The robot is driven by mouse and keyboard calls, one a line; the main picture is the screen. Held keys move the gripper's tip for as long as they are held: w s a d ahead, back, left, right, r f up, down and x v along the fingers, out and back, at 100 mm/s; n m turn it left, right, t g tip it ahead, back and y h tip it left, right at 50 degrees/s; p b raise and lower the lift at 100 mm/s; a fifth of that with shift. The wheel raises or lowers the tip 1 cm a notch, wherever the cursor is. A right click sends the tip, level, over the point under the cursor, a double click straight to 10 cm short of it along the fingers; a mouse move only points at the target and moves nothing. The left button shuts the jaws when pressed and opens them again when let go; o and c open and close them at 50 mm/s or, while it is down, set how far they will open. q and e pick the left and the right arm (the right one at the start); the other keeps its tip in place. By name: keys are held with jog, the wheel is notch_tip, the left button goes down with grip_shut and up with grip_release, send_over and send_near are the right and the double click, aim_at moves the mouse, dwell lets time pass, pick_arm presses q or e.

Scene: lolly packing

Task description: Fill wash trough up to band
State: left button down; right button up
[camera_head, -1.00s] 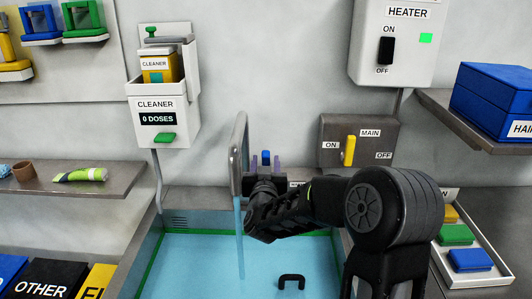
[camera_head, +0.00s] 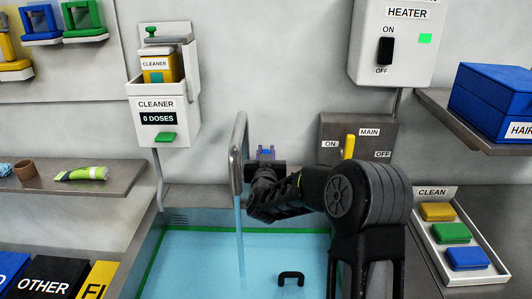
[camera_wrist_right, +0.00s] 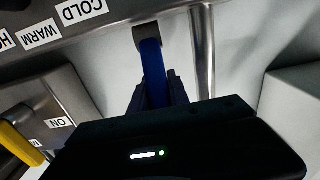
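The wash trough (camera_head: 168,252) holds light blue water (camera_head: 200,265). A green band (camera_head: 150,262) runs along its inner wall, just at the water's edge. The grey tap (camera_head: 238,150) pours a stream (camera_head: 240,240) into the trough. My right gripper (camera_head: 266,153) is at the blue tap lever behind the trough. In the right wrist view, the blue lever (camera_wrist_right: 153,75) stands between the two fingers (camera_wrist_right: 156,95), which look closed on it. A selector plate with COLD, WARM and a partly cut-off label (camera_wrist_right: 70,25) is beside it. My left gripper is not in view.
The yellow main lever (camera_head: 349,147) stands upright on its plate. The heater (camera_head: 396,40) shows a green light. The cleaner dispenser (camera_head: 163,108) reads 0 DOSES. A black handle (camera_head: 291,276) shows in the trough. A CLEAN tray (camera_head: 430,248) with coloured blocks is at right.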

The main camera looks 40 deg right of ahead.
grip_shut()
dwell(0.9)
